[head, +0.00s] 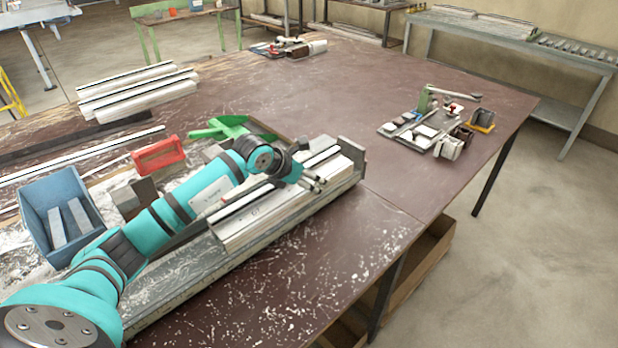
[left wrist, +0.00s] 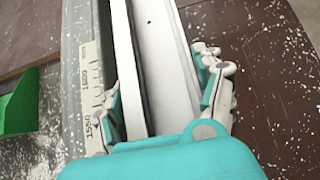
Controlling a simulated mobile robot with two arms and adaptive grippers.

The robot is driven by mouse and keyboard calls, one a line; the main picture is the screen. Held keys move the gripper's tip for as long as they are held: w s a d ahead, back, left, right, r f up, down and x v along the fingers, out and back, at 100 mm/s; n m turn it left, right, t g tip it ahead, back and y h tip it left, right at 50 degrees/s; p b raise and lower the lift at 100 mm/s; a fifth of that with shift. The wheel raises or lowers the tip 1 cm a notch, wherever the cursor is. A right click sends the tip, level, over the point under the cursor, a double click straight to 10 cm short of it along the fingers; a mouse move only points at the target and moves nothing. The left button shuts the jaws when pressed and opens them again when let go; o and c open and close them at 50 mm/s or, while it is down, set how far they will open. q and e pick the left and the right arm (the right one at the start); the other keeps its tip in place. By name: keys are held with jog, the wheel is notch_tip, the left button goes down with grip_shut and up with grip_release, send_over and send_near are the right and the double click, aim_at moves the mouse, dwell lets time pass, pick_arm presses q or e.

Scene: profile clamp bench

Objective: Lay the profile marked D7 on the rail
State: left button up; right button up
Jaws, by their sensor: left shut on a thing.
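A long pale metal profile (head: 268,208) lies along the rail, close over it or on it; I cannot tell whether it touches. A small dark mark on its front side is too small to read surely. The rail (head: 190,271) is a grey bar that runs from the front left to an end block; in the left wrist view its scale (left wrist: 95,90) shows numbers. My left gripper (head: 308,183) is shut on the profile near its far part. In the left wrist view the profile (left wrist: 165,70) runs between my left fingers (left wrist: 160,95). My right gripper is out of view.
A blue bin (head: 60,205) with grey pieces, a red bin (head: 158,154) and a green piece (head: 215,130) stand left of the rail. Several profiles (head: 140,92) are stacked at the back left. A fixture (head: 425,125) stands at the right. The middle tabletop is clear.

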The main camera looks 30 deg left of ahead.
pick_arm(q)
jog(key=o, duration=1.8)
jog(key=shift+s+a, duration=0.1)
jog(key=shift+s, duration=0.05)
jog(key=v, duration=1)
jog(key=shift+s+r, duration=0.2)
jog(key=shift+r, duration=0.05)
jog(key=shift+s+r, duration=0.4)
jog(key=shift+r, duration=0.1)
